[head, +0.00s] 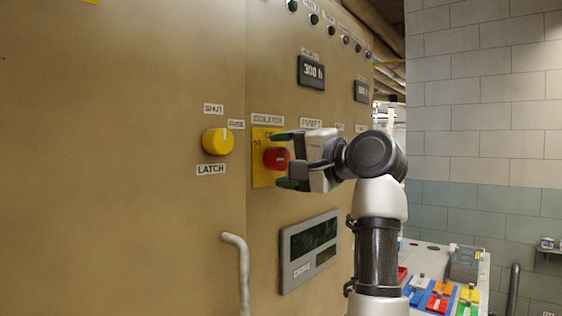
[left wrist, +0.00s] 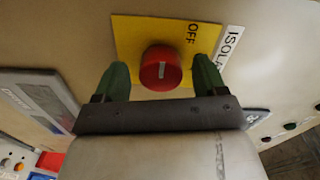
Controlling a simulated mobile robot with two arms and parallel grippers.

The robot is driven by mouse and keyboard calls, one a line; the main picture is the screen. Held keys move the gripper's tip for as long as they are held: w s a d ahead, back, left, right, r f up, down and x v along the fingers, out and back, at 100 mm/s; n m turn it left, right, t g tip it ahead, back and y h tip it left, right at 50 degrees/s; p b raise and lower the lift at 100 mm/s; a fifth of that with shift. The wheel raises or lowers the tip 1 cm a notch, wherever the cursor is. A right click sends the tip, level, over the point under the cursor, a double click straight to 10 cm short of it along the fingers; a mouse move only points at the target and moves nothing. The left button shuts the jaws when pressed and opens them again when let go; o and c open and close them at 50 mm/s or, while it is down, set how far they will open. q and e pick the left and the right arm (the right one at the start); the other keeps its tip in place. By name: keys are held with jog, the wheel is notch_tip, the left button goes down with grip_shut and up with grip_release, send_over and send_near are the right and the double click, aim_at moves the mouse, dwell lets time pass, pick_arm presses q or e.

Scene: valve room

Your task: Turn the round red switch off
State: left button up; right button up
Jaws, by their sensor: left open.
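The round red switch (head: 274,158) sits on a yellow plate (head: 261,178) on the tan cabinet, under a label that appears to read ISOLATOR. It also shows in the left wrist view (left wrist: 161,67), with a short white mark on its face and the word OFF on the yellow plate (left wrist: 135,30). My left gripper (head: 285,160) is open in front of the switch. Its green-tipped fingers lie on either side of the knob, above and below it in the head view. I cannot tell whether they touch it. My right gripper is not in view.
A yellow knob (head: 217,141) marked LATCH is left of the switch. A pipe-like handle (head: 241,265) and a grey display panel (head: 309,250) are below. A console with coloured switches (head: 441,290) stands at the lower right.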

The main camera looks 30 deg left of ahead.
pick_arm(q)
jog(key=d+b, duration=0.1)
jog(key=d, duration=0.9)
jog(key=shift+s+r+b, duration=0.15)
jog(key=shift+s+b, duration=0.2)
jog(key=shift+s, duration=0.05)
